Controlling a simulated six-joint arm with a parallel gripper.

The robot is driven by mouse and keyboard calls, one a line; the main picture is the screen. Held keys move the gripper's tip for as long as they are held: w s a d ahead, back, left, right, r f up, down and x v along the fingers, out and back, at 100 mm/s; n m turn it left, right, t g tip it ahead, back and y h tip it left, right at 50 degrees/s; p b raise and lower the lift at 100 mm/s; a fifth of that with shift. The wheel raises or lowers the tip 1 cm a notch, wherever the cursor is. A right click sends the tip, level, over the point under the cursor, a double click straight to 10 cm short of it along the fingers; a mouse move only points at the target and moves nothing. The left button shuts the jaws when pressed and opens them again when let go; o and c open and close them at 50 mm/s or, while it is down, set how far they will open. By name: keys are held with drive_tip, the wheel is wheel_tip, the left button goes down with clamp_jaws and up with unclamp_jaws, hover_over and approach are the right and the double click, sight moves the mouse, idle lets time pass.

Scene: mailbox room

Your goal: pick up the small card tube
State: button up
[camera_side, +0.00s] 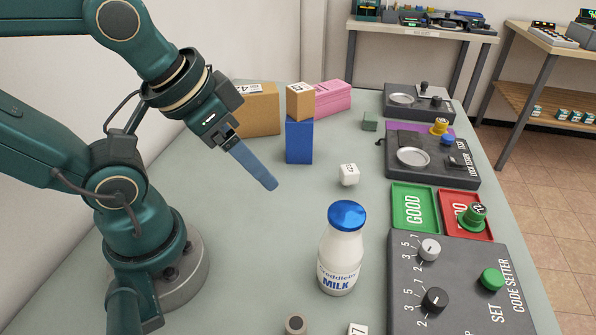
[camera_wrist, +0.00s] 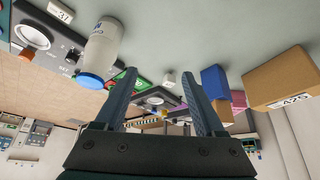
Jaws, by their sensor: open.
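A short brownish-grey cylinder (camera_side: 295,325), which looks like the small card tube, stands at the bottom edge of the side view and is partly cut off. I cannot pick it out with certainty in the wrist view. My gripper (camera_side: 272,185) is in the air above the left-middle of the table, well behind and to the left of the cylinder. In the wrist view my gripper (camera_wrist: 154,84) shows its two fingers wide apart, with nothing held between them.
A milk bottle (camera_side: 342,250) with a blue cap stands right of the cylinder's line. A numbered card (camera_side: 357,329) is close to the cylinder. The code setter panel (camera_side: 460,285) lies at right. Blue (camera_side: 299,142) and cardboard (camera_side: 258,110) boxes stand behind. The table's left middle is clear.

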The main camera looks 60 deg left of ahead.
sight(294, 314)
drive_tip(key=shift+c, duration=0.2)
drive_tip(key=s+d+f+n+g+h, duration=0.3)
drive_tip(key=d+n+g+h, duration=0.4)
drive_tip(key=d+g+h, duration=0.4)
drive_tip(key=w+f+n+h, duration=0.1)
drive_tip(key=f+n+h, duration=0.1)
drive_tip(key=f, duration=0.1)
drive_tip(key=w+a+f+n+g+h, duration=0.1)
drive_tip(key=f+n, duration=0.1)
drive_tip(key=f, duration=0.2)
drive_tip(key=a+f+n+h, duration=0.1)
drive_tip(key=f+n+h, duration=0.1)
drive_tip(key=f, duration=0.2)
drive_tip(key=shift+w+f+n+h, duration=0.2)
drive_tip(key=shift+w+n+h, duration=0.1)
drive_tip(key=shift+w, duration=0.1)
drive_tip(key=shift+s+d+g, duration=0.2)
drive_tip(key=shift+d+g, duration=0.1)
drive_tip(key=shift+d, duration=0.1)
drive_tip(key=shift+x, duration=3.25)
